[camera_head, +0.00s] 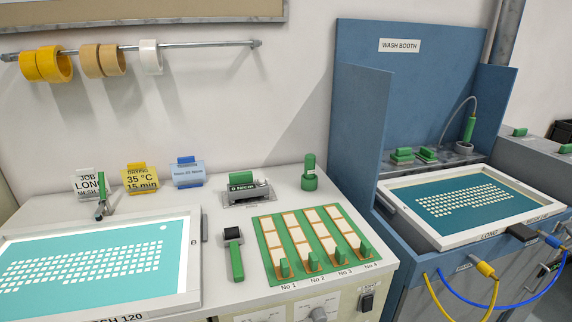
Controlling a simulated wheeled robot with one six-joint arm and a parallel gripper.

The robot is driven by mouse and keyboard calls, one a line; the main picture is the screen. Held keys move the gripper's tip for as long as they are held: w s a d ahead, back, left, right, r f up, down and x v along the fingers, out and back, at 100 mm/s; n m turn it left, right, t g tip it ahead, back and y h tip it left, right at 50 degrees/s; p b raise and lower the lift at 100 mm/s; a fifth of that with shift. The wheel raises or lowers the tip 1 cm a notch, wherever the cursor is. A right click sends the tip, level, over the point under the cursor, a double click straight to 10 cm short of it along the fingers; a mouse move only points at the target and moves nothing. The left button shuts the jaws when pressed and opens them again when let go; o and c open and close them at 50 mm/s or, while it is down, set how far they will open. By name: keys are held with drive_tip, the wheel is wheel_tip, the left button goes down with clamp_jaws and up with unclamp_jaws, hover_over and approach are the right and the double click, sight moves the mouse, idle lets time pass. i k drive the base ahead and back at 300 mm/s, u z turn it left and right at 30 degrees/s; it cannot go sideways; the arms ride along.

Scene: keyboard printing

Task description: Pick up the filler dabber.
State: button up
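No label marks the filler dabber, so I cannot tell for sure which thing it is. A green round pot with an upright knobbed handle (309,174) stands at the back right of the white bench and may be it. A green-handled tool with a black head (235,253) lies on the bench, its handle toward the front. My gripper is not in view, and nothing is seen touching either thing.
A green rack with several pale strips and green grips (263,248) lies at the bench front. A grey holder with a green-topped tool (248,190) stands behind. A lit framed screen (195,270) is left; the blue wash booth (360,110) rises right.

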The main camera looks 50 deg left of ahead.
sight(310, 158)
drive_tip(key=u, duration=0.75)
drive_tip(key=i, duration=0.8)
drive_tip(key=u, duration=1.1)
drive_tip(key=i, duration=0.35)
drive_tip(key=u, duration=0.25)
